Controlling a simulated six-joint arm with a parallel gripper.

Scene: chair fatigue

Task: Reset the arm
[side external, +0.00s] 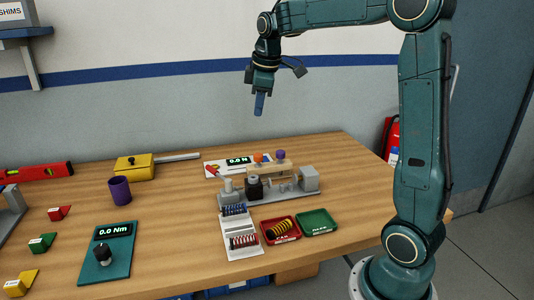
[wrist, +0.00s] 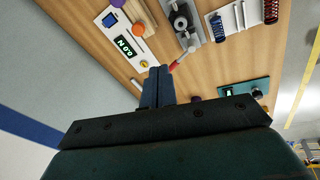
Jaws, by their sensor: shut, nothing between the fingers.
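My gripper (side external: 259,104) hangs above the back of the table in the side external view, pointing down with its blue fingers together. It is shut and empty. In the wrist view the shut fingers (wrist: 158,70) reach toward the table, seen from behind the dark gripper body. Nothing touches the fingers, and they are well clear of the table and the items below.
Below stand a grey fixture (side external: 288,187), a force readout (side external: 237,161), a spring rack (side external: 239,235), a red tray (side external: 280,231) and a green tray (side external: 317,222). A purple cup (side external: 119,189) and torque tester (side external: 106,254) are left. The air around my gripper is free.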

